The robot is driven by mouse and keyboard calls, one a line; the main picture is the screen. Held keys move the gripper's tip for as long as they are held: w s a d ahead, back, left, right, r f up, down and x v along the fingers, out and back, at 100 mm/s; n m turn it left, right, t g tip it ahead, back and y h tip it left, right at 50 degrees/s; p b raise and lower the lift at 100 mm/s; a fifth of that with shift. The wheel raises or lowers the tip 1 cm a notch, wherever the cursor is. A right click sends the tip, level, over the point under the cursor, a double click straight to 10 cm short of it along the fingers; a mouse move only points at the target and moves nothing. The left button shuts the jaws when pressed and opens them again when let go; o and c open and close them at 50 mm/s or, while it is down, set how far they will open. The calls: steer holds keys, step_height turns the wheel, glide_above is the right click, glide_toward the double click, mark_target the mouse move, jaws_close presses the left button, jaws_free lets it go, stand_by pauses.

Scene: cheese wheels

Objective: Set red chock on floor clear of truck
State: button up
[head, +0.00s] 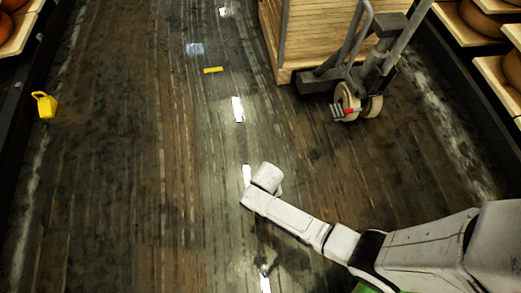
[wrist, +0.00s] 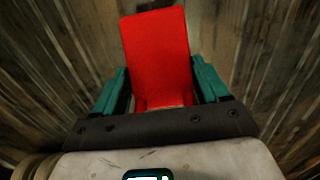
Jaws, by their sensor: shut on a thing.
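The red chock (wrist: 157,40) is a bright red block. In the wrist view it stands between the teal fingers of my gripper (wrist: 158,72), which is shut on it. Plank floor shows all around the chock; I cannot tell how high it is above the floor. In the head view my arm reaches left over the open floor, and its white end hides the gripper and the chock. The truck (head: 372,65) stands at the upper right, its wheels (head: 347,101) well apart from my arm's end. A small red and grey part shows at its near wheel.
A wooden crate load (head: 310,35) sits beside the truck. A yellow object (head: 45,104) lies by the left shelf, and a yellow strip (head: 213,70) lies on the floor ahead. Cheese shelves (head: 488,25) line both sides.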

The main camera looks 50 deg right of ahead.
steer(key=shift+w+a+f+b, duration=0.15)
steer(key=shift+w+f+b, duration=0.5)
steer(key=shift+w+f, duration=0.35)
step_height(320, 180, down, 4)
steer(key=shift+r+b, duration=0.25)
steer(key=shift+b, duration=0.85)
steer(key=shift+r, duration=0.1)
steer(key=o, duration=1.6)
steer(key=shift+c, duration=0.2)
step_height(320, 180, up, 12)
steer(key=p, duration=0.7)
steer(key=shift+p, duration=0.35)
